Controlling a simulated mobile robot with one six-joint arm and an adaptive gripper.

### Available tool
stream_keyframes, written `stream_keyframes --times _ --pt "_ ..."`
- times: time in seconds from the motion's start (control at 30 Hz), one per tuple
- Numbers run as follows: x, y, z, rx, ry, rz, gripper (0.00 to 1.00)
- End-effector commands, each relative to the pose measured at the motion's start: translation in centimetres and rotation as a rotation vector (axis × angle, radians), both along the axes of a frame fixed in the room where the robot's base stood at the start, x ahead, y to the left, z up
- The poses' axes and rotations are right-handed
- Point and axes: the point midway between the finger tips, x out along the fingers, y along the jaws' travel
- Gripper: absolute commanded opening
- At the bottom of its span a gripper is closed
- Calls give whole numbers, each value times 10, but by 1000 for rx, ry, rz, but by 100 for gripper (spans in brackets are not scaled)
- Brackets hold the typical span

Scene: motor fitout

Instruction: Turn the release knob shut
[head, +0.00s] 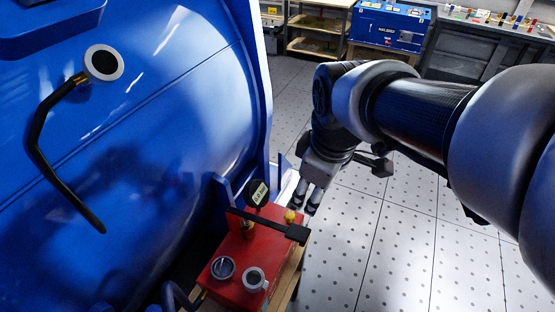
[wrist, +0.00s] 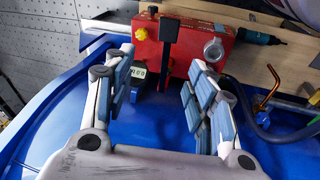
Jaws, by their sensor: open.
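A red pump block (head: 240,258) sits beside the big blue tank. Which of these is the release knob is not marked. My gripper (head: 306,198) is just behind the yellow knob in the head view, pointing down. In the wrist view my gripper (wrist: 162,60) is open and empty, its fingers short of the red block (wrist: 195,45). The yellow knob (wrist: 139,34) and pale fitting (wrist: 213,48) show beyond the fingertips.
A round gauge (head: 257,193) stands by the black lever, close to my fingers. The blue tank (head: 130,150) with a black handle (head: 45,150) fills the left. A hose (wrist: 270,135) curves at right in the wrist view. The tiled floor (head: 380,230) is clear.

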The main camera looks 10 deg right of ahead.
Motion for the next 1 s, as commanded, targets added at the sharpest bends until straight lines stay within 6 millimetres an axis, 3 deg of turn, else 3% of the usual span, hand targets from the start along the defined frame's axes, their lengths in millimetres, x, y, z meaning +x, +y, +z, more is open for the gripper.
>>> stream_keyframes --times 0.03,0.2,0.43,0.63,0.87,1.0 --pt "20 0 -6 -27 33 113 51" --pt "80 0 -39 -103 111 528 51" --pt "139 0 -104 -152 189 1035 51" --pt "159 0 -140 -160 212 1269 51" --pt "161 0 -162 -161 216 1309 51" --pt "161 0 -189 -159 217 1308 51"
